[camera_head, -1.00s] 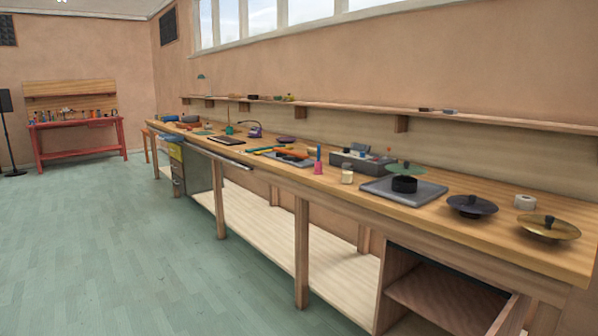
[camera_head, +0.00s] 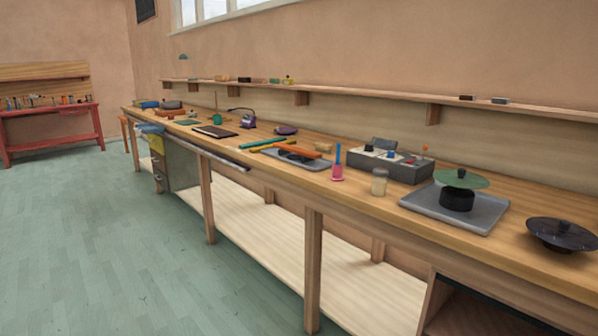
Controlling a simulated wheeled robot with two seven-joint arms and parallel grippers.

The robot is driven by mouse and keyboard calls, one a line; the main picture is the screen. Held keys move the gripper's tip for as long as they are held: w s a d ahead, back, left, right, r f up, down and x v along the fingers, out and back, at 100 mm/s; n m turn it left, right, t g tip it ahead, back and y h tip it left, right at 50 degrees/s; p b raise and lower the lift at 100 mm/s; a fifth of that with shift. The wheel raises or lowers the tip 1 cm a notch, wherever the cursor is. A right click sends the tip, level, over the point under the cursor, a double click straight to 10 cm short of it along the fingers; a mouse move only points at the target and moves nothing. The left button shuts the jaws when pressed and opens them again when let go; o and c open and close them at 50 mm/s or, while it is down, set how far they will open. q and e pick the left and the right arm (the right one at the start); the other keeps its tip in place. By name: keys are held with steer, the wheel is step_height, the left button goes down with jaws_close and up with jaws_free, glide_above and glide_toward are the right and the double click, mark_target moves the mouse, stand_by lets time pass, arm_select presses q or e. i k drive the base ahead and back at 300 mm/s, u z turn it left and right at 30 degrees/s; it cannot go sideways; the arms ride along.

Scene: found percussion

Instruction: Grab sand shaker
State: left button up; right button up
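A small jar with pale, sand-coloured contents (camera_head: 379,182), which looks like the sand shaker, stands upright near the front edge of the long wooden workbench (camera_head: 350,200). It is between a pink and blue upright item (camera_head: 337,165) on its left and a grey tray (camera_head: 480,222) on its right. Neither of my grippers shows in the head view.
A grey box with knobs (camera_head: 390,164) stands behind the jar. The tray holds a black cylinder (camera_head: 457,199) under a green disc (camera_head: 462,179). A dark cymbal (camera_head: 562,234) lies at the right. Open green floor (camera_head: 130,250) runs along the bench's front.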

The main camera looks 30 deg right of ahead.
mark_target(380, 174)
steer(key=z, duration=0.1)
steer(key=i, duration=1.55)
steer(key=z, duration=0.65)
